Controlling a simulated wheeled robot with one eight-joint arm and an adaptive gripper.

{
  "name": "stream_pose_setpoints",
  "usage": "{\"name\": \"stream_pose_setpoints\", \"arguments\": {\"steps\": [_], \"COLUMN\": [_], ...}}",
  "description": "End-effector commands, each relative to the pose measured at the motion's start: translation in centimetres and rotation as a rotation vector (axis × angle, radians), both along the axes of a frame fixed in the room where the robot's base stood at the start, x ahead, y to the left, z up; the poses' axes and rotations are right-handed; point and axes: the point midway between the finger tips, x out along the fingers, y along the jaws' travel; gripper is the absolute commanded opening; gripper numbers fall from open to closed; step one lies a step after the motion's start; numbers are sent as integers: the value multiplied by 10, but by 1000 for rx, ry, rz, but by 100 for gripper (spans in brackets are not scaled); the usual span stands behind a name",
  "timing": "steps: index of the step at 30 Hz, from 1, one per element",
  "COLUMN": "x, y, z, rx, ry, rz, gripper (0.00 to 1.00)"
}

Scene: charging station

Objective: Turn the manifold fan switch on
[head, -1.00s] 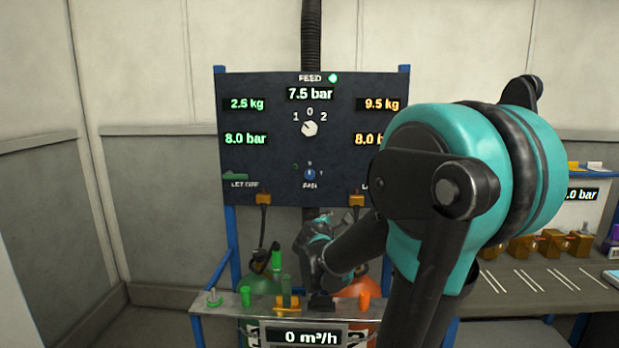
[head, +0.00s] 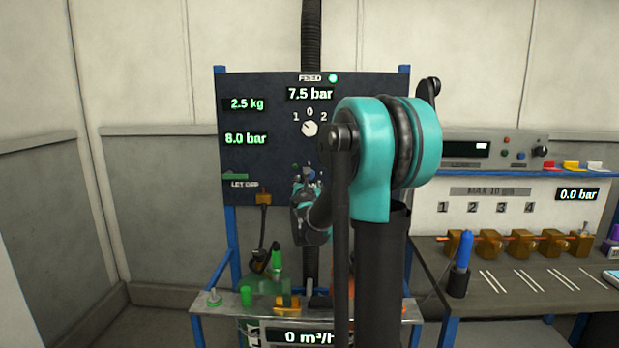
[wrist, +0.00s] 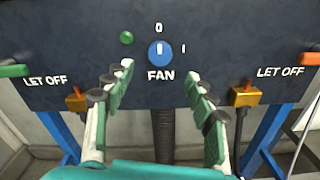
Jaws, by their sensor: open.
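The fan switch (wrist: 160,53) is a round blue knob above the FAN label on the dark panel (wrist: 230,35). Its white mark points up to 0; a 1 mark is to its right. A small dark green lamp (wrist: 127,38) sits at its upper left. My gripper (wrist: 160,76) is open and empty, its two fingers spread to the left and right below the knob, apart from it as far as I can see. In the head view my gripper (head: 308,180) is in front of the panel's lower middle and largely covers the switch.
LET OFF levers flank the switch, green (wrist: 14,70) at left and orange (wrist: 310,58) at right. Orange-brown fittings (wrist: 76,98) hang below the panel. A shelf (head: 205,300) with green parts stands below. A bench (head: 520,270) is at right.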

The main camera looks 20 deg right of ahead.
Motion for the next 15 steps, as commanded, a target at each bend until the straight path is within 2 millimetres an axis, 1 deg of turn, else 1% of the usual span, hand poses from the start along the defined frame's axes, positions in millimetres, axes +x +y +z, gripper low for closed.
{"name": "stream_pose_setpoints", "arguments": {"steps": [1, 3, 9, 15], "x": [10, 24, 59, 82], "y": [-4, -8, -20, -27], "z": [0, 0, 0, 0], "rx": [0, 1, 1, 1], "ry": [0, 0, 0, 0], "rz": [-2, -2, -1, -1], "gripper": [56, 56, 56, 56]}}
